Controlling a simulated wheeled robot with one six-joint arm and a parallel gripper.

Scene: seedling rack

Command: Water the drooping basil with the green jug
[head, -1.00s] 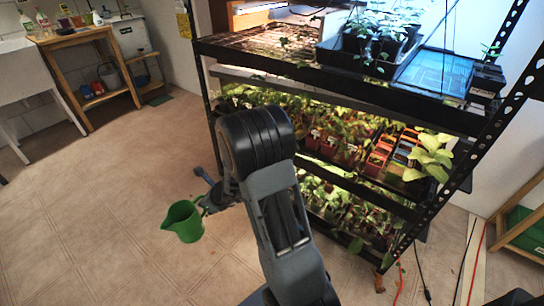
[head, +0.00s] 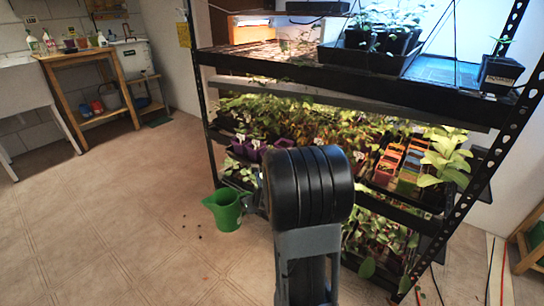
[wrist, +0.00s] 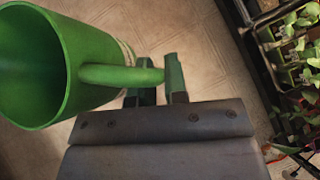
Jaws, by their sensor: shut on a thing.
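The green jug (head: 225,210) is held in front of the left end of the rack, about level with its lower shelf. In the head view it looks close to upright. In the wrist view the jug (wrist: 70,70) fills the upper left, with its mouth toward the camera; what is inside cannot be made out. My gripper (wrist: 160,85) is shut on the jug's handle. In the head view my arm hides most of the gripper. Many leafy plants (head: 270,110) crowd the middle shelf, some with limp stems. I cannot tell which one is the drooping basil.
The black rack (head: 350,90) carries trays on several levels; its perforated post (head: 490,170) stands at the right. A dark pot (head: 500,72) sits at the top shelf's right end. A wooden table (head: 80,60) stands back left. The floor (head: 110,220) at left is clear except for small dark specks.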

